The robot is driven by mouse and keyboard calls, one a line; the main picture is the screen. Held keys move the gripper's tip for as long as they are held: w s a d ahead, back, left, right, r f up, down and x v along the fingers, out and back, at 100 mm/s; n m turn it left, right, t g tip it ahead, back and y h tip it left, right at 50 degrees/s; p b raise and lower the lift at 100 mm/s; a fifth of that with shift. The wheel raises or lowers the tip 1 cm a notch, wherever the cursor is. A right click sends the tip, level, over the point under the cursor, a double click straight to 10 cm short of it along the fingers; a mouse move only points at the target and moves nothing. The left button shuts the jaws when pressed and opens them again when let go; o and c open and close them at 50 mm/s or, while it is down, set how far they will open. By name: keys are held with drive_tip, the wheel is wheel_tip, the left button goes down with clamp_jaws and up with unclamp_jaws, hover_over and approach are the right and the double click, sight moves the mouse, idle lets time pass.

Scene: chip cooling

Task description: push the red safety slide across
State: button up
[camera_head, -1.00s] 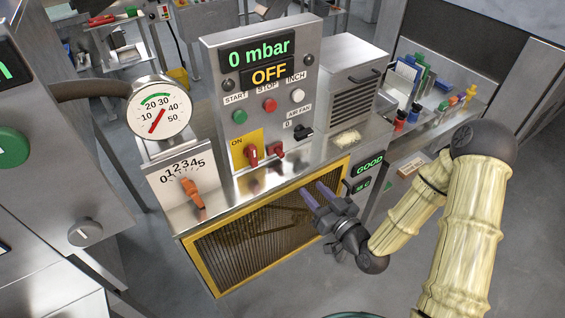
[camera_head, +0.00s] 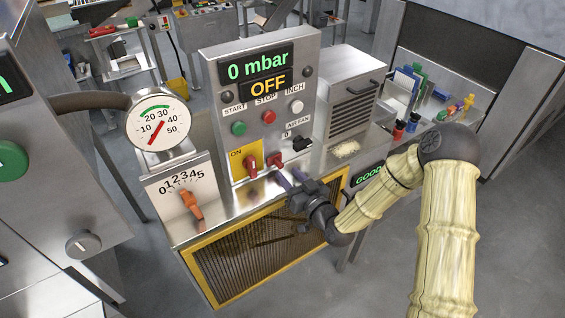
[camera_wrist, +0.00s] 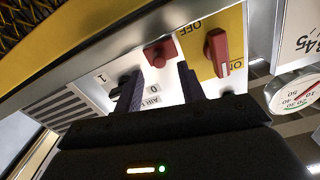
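A small red block (camera_head: 275,161), which looks like the safety slide, sits low on the steel control panel (camera_head: 222,92), just right of the yellow ON/OFF plate (camera_head: 237,164). In the wrist view the red slide (camera_wrist: 160,52) lies beyond and between my two dark fingers. A larger red rotary handle (camera_head: 250,166) is on the yellow plate; it also shows in the wrist view (camera_wrist: 217,52). My gripper (camera_head: 291,177) is open and empty, its fingers pointing at the panel just below and right of the slide. I cannot tell whether a finger touches it.
A black air fan switch (camera_head: 301,143) is right of the slide. An orange lever (camera_head: 192,205) on a numbered scale and a pressure gauge (camera_head: 158,124) stand to the left. A yellow-framed mesh (camera_head: 262,255) is below. The display reads 0 mbar and OFF.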

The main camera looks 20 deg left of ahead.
sight(282, 167)
drive_tip(key=shift+p+x, duration=0.75)
drive_tip(key=shift+x, duration=1.65)
drive_tip(key=shift+d, duration=0.1)
clamp_jaws()
